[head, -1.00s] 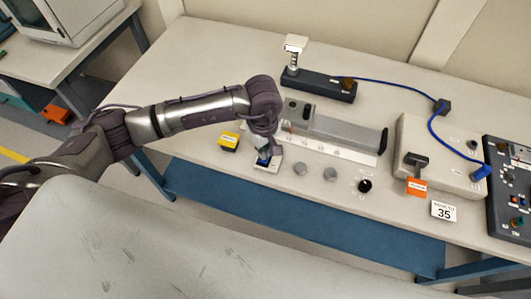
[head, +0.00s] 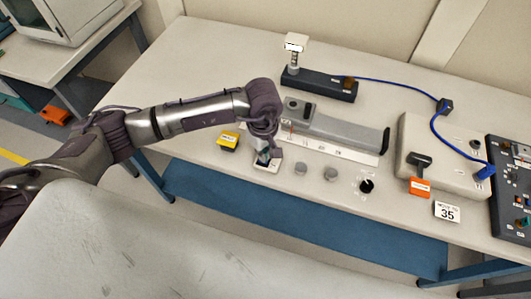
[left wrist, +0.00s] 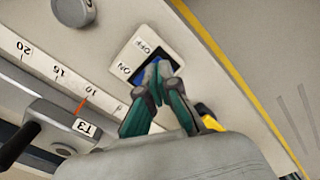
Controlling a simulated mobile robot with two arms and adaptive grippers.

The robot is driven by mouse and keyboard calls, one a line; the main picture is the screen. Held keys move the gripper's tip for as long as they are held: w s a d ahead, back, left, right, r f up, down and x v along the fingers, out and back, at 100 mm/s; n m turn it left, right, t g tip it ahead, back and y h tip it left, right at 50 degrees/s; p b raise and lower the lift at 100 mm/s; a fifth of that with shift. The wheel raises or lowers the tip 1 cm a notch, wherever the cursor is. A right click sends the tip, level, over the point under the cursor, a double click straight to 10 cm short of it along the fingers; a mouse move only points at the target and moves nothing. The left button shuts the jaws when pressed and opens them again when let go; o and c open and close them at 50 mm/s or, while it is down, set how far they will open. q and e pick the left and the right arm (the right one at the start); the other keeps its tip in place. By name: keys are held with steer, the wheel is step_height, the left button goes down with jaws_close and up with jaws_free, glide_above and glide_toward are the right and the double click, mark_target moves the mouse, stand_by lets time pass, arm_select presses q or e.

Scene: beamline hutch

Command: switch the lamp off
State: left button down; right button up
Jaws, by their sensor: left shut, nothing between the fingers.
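A rocker switch with a blue rocker sits in a white plate (left wrist: 127,53) marked OFF and ON, in the left wrist view. The same switch plate (head: 262,168) is near the bench's front edge in the head view. My left gripper (head: 264,159) points down over the switch, shut and empty. In the left wrist view its green and grey fingers (left wrist: 156,77) overlap the rocker and hide part of it. I cannot tell whether the tips touch it or which way it is tipped. My right gripper is not in view.
A yellow block (head: 228,140) stands left of the switch. Two grey knobs (head: 301,170) and a black knob (head: 366,186) lie to its right. Behind it are a scale strip (head: 335,150) and a grey slide unit (head: 340,129). A blue cable (head: 400,88) crosses the bench.

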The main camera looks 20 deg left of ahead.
arm_select(q)
steer(key=shift+f+b, duration=0.35)
steer(key=shift+f, duration=0.05)
steer(key=shift+r, duration=0.15)
steer(key=shift+r+p, duration=0.65)
steer(key=shift+r, duration=0.3)
steer(key=shift+r+p, duration=1.05)
steer(key=shift+r, duration=1.4)
